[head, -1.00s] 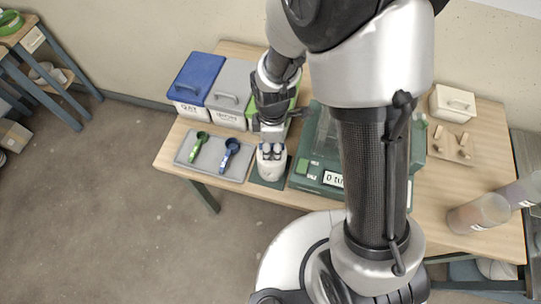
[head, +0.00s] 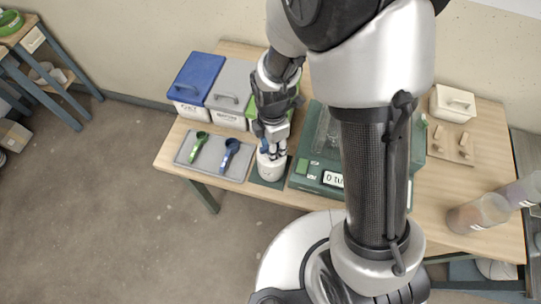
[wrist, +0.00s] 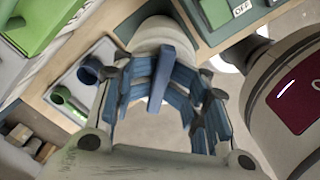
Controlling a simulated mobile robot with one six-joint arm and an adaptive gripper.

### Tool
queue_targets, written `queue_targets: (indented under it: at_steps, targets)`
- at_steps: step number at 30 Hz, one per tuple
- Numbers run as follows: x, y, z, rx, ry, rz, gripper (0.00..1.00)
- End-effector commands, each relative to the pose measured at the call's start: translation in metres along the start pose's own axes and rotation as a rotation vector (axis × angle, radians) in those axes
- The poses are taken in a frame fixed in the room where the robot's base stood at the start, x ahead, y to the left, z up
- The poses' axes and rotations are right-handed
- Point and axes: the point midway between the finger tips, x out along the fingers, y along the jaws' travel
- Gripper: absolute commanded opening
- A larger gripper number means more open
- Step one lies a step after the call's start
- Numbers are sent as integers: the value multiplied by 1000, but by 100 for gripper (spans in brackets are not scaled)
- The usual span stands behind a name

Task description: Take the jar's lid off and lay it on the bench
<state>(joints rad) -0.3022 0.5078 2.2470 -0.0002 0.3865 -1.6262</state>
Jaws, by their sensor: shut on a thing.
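The pale jar (head: 270,168) stands upright on a dark green mat at the bench's front edge in the head view. Its pale round top also shows in the wrist view (wrist: 158,33). My gripper (head: 271,149) points down onto the top of the jar. In the wrist view my gripper (wrist: 168,85) has its blue-padded fingers on both sides of a blue bar-shaped handle (wrist: 163,72) on the lid, and is shut on it. The lid appears to be on the jar; its rim is mostly hidden by the fingers. The wooden bench (head: 233,192) is under it.
A grey tray (head: 195,161) with a green and a blue scoop lies left of the jar. A green scale (head: 303,180) stands close on the right. Lidded bins, blue (head: 197,78), grey (head: 231,82) and green, stand behind. Bare bench shows narrowly along the front.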

Motion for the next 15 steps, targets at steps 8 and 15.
queue_targets:
  at_steps: [8,15]
  targets:
    - [2,-3,0,-277,2,-9,8]
    - [2,-3,0,-287,2,-9,8]
